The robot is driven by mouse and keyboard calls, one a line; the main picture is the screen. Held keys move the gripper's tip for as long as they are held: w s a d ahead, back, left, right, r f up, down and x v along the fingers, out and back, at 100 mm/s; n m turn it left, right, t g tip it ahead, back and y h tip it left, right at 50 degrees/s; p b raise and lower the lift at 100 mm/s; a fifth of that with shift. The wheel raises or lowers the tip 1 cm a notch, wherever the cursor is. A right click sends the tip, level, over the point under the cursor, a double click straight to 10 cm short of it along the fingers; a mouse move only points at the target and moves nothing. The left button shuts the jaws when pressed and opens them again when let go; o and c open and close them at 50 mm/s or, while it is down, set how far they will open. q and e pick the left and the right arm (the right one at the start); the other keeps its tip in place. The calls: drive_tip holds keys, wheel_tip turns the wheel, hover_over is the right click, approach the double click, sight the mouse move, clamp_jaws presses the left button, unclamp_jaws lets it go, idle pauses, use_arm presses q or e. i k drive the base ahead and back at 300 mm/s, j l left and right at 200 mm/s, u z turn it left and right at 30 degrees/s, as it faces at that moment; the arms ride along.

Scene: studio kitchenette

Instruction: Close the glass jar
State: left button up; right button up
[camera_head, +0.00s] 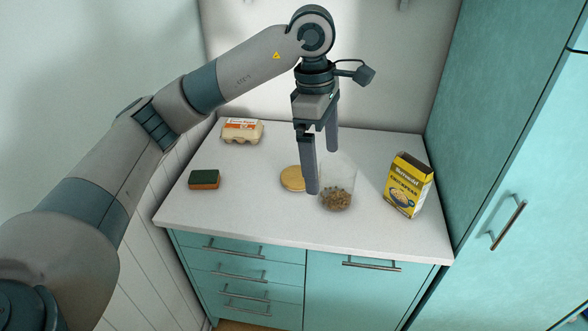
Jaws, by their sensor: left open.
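The glass jar (338,190) stands upright on the white counter, clear, with brown bits in its bottom. Its top is uncovered. A round tan lid (292,178) lies flat on the counter just left of the jar. My left gripper (322,172) is open and points down, its fingers apart. In the picture one finger overlaps the space between the lid and the jar, and the other reaches down behind the jar's top. I cannot tell whether it touches either. Nothing shows between the fingers. My right gripper is not in view.
A yellow chickpeas box (408,186) stands right of the jar. A green and orange sponge (204,179) lies at the left and an egg carton (242,130) at the back left. The counter (250,212) is clear at the front. A tall teal cabinet (500,130) bounds the right.

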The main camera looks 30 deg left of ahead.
sight(337, 174)
drive_tip(key=i+j, duration=0.75)
drive_tip(key=j, duration=0.15)
